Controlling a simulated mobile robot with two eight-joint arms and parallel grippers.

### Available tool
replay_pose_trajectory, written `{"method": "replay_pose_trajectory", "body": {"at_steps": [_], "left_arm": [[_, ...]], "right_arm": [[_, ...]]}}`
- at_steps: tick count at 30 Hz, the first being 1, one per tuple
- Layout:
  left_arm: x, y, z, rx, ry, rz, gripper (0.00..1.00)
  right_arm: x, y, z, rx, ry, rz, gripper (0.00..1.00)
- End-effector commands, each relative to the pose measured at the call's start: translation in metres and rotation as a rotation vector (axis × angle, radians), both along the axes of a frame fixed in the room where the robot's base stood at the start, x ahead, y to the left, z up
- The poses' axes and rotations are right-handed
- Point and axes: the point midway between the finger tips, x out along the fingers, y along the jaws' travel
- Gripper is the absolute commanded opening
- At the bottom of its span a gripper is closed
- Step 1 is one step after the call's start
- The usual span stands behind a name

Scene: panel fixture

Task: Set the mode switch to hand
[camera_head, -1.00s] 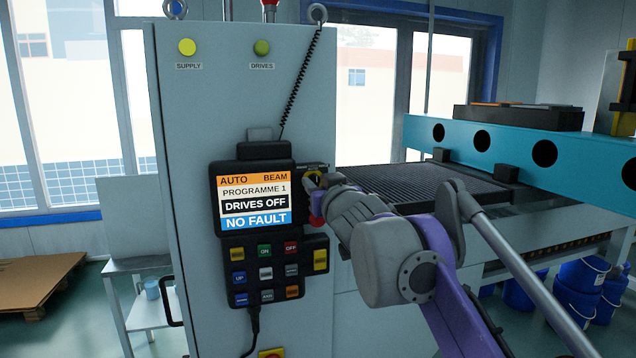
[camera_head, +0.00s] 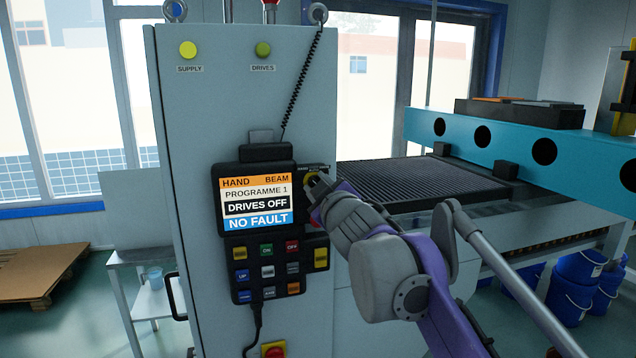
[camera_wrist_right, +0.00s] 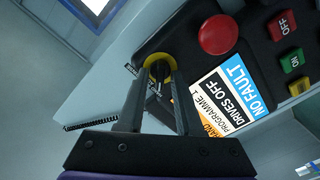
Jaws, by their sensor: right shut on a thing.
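The pendant (camera_head: 230,237) hangs on the front of a grey cabinet. Its screen (camera_head: 256,200) reads HAND, BEAM, PROGRAMME 1, DRIVES OFF and NO FAULT. The mode switch, with a yellow ring (camera_wrist_right: 157,61), sits at the pendant's corner beside the screen. My right gripper (camera_head: 314,186) is at the switch, coming from the right. In the wrist view its two fingers (camera_wrist_right: 158,84) are closed on the switch knob inside the ring. The fingers and wrist hide much of the knob. My left gripper is not in view.
A red round button (camera_wrist_right: 218,34) is close to the switch on the pendant. Several coloured keys (camera_head: 266,270) lie below the screen. A coiled cord (camera_head: 299,85) runs up the cabinet (camera_head: 200,120). A teal beam (camera_head: 470,133) and dark ribbed bed (camera_head: 425,183) stand to the right.

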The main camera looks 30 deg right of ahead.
Motion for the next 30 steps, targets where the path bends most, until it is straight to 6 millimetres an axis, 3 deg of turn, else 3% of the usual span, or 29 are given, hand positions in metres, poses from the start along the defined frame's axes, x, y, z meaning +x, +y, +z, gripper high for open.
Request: {"method": "replay_pose_trajectory", "body": {"at_steps": [20, 21, 30], "left_arm": [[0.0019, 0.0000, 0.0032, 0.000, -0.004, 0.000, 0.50], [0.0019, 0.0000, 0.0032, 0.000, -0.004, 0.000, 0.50], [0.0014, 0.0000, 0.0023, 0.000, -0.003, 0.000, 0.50]], "right_arm": [[0.0001, 0.0003, 0.0001, -0.062, 0.014, 0.001, 0.00], [0.0001, 0.0003, 0.0001, -0.062, 0.014, 0.001, 0.42], [-0.0020, 0.0007, -0.0003, -0.061, 0.014, 0.001, 0.42]]}}
